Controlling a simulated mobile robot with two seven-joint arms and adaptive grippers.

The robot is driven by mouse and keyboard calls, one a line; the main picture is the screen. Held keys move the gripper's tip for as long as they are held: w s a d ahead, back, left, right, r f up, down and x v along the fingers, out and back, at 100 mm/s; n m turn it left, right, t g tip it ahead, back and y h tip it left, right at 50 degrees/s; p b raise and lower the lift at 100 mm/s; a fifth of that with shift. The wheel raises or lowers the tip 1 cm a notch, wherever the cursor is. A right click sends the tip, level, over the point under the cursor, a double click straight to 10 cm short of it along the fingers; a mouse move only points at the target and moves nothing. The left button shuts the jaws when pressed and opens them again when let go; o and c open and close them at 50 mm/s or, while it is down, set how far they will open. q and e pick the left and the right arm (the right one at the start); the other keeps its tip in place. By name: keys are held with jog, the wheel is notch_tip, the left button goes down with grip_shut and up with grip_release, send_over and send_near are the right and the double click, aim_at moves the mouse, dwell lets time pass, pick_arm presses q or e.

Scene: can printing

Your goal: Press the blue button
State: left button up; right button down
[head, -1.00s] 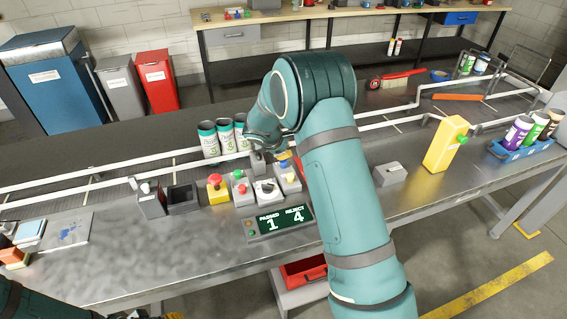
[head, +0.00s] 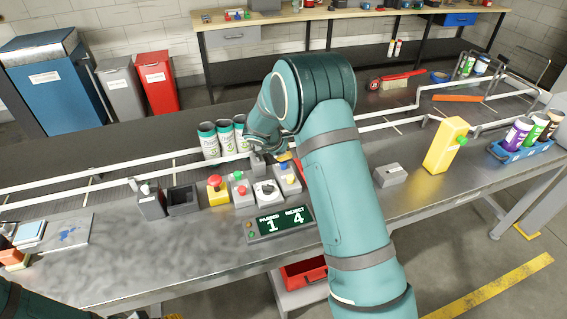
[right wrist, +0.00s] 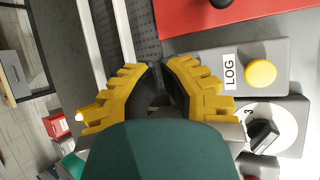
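The control boxes stand on the metal bench in front of my right gripper (right wrist: 162,78). The box at the right end carries a yellow button (head: 290,179) beside a small blue patch (head: 283,166), probably the blue button, partly covered by my gripper. In the right wrist view the yellow button (right wrist: 260,73) bears the label LOG; no blue button shows there. My right gripper's yellow fingers come together with only a dark strip between them; it looks shut and empty, above the far edge of that box. Contact cannot be seen.
A selector knob (head: 267,187), a red-and-green button box (head: 241,190) and a yellow emergency-stop box (head: 217,191) stand close by. A counter display (head: 280,222) reads passed 1, reject 4. Cans (head: 209,141) stand behind.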

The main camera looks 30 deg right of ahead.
jog(key=shift+f, duration=0.1)
jog(key=shift+f+b, duration=0.4)
jog(key=shift+b, duration=0.05)
jog(key=shift+f+b, duration=0.75)
jog(key=shift+f, duration=0.05)
dwell(1.0)
jog(key=shift+r, duration=0.15)
jog(key=shift+r+p, duration=0.9)
jog(key=shift+r, duration=0.25)
jog(key=shift+r+p, duration=1.75)
jog(key=shift+r, duration=0.75)
